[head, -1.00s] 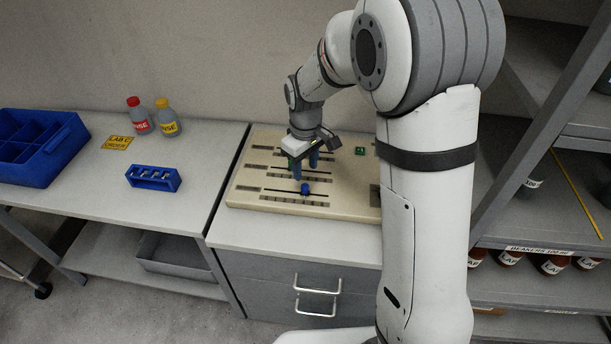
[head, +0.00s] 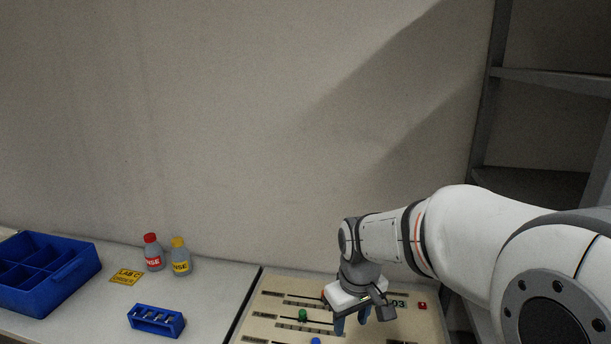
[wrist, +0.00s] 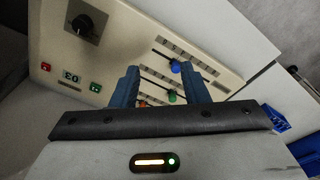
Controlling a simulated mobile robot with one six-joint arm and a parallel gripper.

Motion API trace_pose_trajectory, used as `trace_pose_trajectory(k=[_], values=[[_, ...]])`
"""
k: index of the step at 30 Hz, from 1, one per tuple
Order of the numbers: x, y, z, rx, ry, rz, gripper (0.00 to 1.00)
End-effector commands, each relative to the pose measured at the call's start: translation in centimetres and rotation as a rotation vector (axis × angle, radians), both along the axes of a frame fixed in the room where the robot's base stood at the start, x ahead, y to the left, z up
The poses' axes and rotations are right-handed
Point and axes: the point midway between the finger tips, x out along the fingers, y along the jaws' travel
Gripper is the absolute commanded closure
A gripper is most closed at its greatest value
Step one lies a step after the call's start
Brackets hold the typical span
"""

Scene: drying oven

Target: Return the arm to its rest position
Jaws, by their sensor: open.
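My gripper (head: 351,322) is open and empty above the right part of the beige slider panel (head: 272,302) in the head view. Its two blue fingers also show in the wrist view (wrist: 160,70), spread apart with the panel (wrist: 135,38) beyond them. A green slider knob (head: 302,315) and a blue slider knob (head: 315,341) stand left of the gripper. In the wrist view the blue knob (wrist: 175,67) and green knob (wrist: 172,97) show between the fingers, and an orange knob (wrist: 142,103) is partly hidden.
A black dial (wrist: 88,24) and a 03 display (wrist: 71,76) are on the panel. A blue compartment bin (head: 72,277), a blue rack (head: 156,320), a red-capped bottle (head: 152,253) and a yellow-capped bottle (head: 180,257) stand left. Shelving (head: 545,82) rises at right.

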Motion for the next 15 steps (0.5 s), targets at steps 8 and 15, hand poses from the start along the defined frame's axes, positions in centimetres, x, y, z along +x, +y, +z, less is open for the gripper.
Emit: trace_pose_trajectory(k=[8, 15], values=[[-8.7, -4.4, 3.5, 0.038, -0.099, -0.277, 0.59], [-13.4, -5.9, 3.7, 0.063, -0.149, -0.426, 0.59]])
